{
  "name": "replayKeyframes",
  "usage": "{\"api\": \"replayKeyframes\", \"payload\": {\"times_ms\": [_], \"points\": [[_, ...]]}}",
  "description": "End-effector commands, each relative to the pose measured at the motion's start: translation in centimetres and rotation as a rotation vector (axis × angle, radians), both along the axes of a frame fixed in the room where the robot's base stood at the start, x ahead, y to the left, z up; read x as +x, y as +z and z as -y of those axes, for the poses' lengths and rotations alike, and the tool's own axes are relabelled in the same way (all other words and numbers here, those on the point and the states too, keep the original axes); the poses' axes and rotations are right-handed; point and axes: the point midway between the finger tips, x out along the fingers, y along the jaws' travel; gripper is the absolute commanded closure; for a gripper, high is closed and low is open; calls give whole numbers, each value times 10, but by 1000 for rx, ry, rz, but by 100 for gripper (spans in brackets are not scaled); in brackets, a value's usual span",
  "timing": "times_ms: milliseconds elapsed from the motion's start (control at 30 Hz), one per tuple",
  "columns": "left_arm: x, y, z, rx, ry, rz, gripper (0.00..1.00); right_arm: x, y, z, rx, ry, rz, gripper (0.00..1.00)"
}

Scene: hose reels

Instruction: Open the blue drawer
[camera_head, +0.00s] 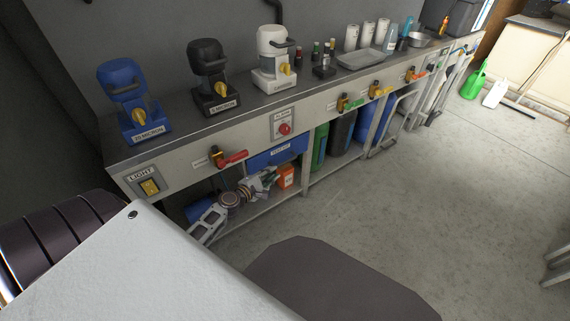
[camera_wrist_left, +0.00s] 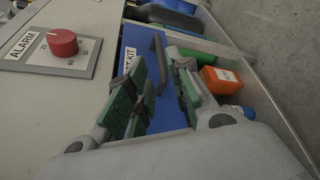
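The blue drawer (camera_head: 265,160) hangs under the bench top, below the alarm panel, and looks shut. Its front with a "KIT" label also shows in the left wrist view (camera_wrist_left: 172,115), with a dark bar handle (camera_wrist_left: 158,50). My left gripper (camera_wrist_left: 160,85) has green-padded fingers spread apart in front of the drawer, with the handle showing between them. Whether the pads touch the handle I cannot tell. In the head view my left gripper (camera_head: 263,181) is small, just below the drawer front, partly lost among shelf items. My right gripper is not in view.
The alarm panel with its red knob (camera_head: 285,128) is above the drawer. A red-handled valve (camera_head: 231,159) juts out left of it. An orange box (camera_head: 286,176) and a green container (camera_head: 320,146) sit on the lower shelf. The floor in front is clear.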

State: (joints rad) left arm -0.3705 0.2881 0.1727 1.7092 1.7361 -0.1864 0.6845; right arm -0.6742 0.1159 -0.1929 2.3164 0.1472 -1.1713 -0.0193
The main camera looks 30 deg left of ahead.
Motion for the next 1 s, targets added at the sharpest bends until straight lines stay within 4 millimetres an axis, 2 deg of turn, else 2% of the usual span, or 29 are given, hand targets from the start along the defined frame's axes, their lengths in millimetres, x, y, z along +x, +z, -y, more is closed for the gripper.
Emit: {"api": "replayKeyframes", "payload": {"times_ms": [1000], "points": [[81,-18,5,-1,1,1,79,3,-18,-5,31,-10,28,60]]}}
